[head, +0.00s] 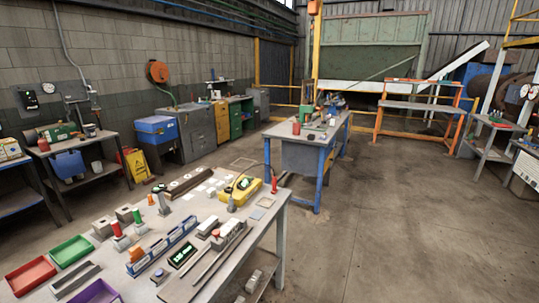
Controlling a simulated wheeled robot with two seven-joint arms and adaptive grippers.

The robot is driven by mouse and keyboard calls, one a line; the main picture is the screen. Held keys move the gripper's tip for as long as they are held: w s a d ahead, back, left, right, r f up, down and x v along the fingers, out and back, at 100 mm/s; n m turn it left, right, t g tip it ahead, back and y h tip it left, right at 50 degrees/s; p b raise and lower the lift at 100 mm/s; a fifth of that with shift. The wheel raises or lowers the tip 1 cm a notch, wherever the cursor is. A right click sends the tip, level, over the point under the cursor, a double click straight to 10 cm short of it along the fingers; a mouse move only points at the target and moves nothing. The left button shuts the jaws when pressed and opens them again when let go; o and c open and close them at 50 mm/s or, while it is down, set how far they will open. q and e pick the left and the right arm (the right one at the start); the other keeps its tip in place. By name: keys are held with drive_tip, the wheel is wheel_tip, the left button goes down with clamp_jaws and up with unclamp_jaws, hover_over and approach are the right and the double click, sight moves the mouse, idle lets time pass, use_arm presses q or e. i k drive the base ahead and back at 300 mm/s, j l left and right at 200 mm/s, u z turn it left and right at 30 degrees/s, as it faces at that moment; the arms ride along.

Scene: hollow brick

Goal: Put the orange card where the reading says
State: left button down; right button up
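A small orange piece (137,254), which may be the orange card, is on the near workbench (265,222), left of a long blue-grey rack (162,246). It is too small to tell whether it stands or lies. A black display (182,255) with lit green characters lies right of the rack; I cannot read it. A yellow device (241,187) with a small green-lit face sits farther back on the bench. A red tray (30,276), a green tray (70,251) and a purple tray (96,293) are at the left end. Neither gripper is in view.
A second blue-legged workbench (306,145) stands behind. The concrete floor (400,225) to the right is clear.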

sight(136, 252)
drive_tip(key=j+u, duration=0.15)
drive_tip(key=u, duration=1.1)
drive_tip(key=k+j, duration=0.05)
